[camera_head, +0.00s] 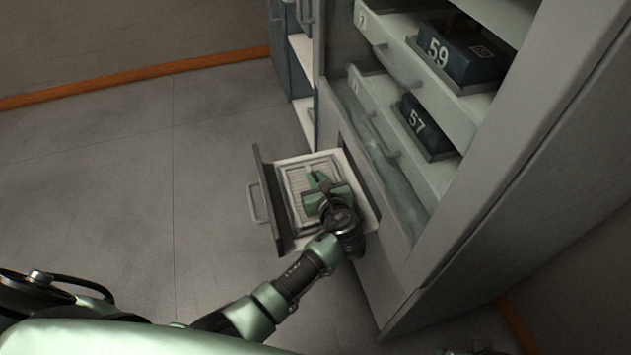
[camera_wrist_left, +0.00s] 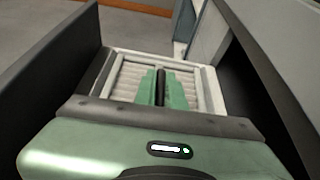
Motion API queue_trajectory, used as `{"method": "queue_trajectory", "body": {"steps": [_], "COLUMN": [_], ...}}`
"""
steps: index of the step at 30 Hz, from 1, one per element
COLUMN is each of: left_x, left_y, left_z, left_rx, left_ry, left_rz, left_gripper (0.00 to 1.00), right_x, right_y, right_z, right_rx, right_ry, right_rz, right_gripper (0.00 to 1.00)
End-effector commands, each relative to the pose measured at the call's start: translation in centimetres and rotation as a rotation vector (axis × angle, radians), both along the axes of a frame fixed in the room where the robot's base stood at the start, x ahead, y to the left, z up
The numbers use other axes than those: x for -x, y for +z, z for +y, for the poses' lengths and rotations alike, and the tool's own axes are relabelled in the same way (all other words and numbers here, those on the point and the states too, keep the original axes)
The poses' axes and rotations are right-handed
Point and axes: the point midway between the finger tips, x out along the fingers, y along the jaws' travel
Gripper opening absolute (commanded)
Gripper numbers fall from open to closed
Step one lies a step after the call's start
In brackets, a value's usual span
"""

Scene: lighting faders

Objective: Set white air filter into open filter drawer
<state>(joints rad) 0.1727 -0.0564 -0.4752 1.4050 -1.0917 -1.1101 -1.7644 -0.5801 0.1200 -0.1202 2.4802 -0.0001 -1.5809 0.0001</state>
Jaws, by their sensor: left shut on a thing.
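The white air filter (camera_head: 296,178) has a pleated face and a grey frame. It lies flat within the open filter drawer (camera_head: 281,247), which juts out low from the cabinet. My left gripper (camera_head: 316,180) is over the filter and shut on it, by a dark bar across its middle that shows in the left wrist view (camera_wrist_left: 161,88). In that view the filter's pleats (camera_wrist_left: 128,84) show on both sides of the green fingers (camera_wrist_left: 162,90). The gripper hides part of the filter, and I cannot tell whether it rests fully on the drawer floor.
The drawer's dark front panel with a handle (camera_head: 254,203) stands at the left. The grey cabinet (camera_head: 480,200) rises on the right, with shelves holding dark boxes marked 59 (camera_head: 462,54) and 57 (camera_head: 427,128). The floor (camera_head: 120,190) left of the drawer is clear.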

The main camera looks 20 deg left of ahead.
Motion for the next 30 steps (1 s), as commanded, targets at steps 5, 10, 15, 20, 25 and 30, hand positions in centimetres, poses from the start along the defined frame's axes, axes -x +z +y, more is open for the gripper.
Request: {"method": "queue_trajectory", "body": {"steps": [5, 10, 15, 20, 25, 30], "left_x": [0.0, 0.0, 0.0, 0.0, 0.8, 3.3], "left_y": [0.0, -0.1, -0.1, -0.1, 0.5, 1.9], "left_z": [0.0, 0.0, 0.0, 0.0, -0.6, -2.3], "left_rx": [0.001, 0.001, 0.001, 0.001, 0.001, 0.004], "left_ry": [0.0, 0.0, 0.0, 0.0, -0.002, -0.001], "left_rz": [-0.002, -0.001, -0.001, -0.001, 0.0, 0.001], "left_gripper": [0.0, 0.22, 0.32, 0.32, 0.32, 0.32], "right_x": [0.0, 0.0, 0.0, 0.0, 0.0, -0.3], "right_y": [0.0, 0.0, 0.0, 0.0, 0.5, 1.1], "right_z": [0.0, 0.0, 0.0, 0.0, 0.0, 0.0], "right_rx": [0.0, 0.0, 0.0, 0.0, 0.0, 0.0], "right_ry": [0.0, 0.0, 0.0, 0.0, 0.0, 0.0], "right_rz": [0.0, 0.0, 0.0, 0.0, 0.001, -0.003], "right_gripper": [0.36, 0.36, 0.36, 0.36, 0.36, 0.36]}}
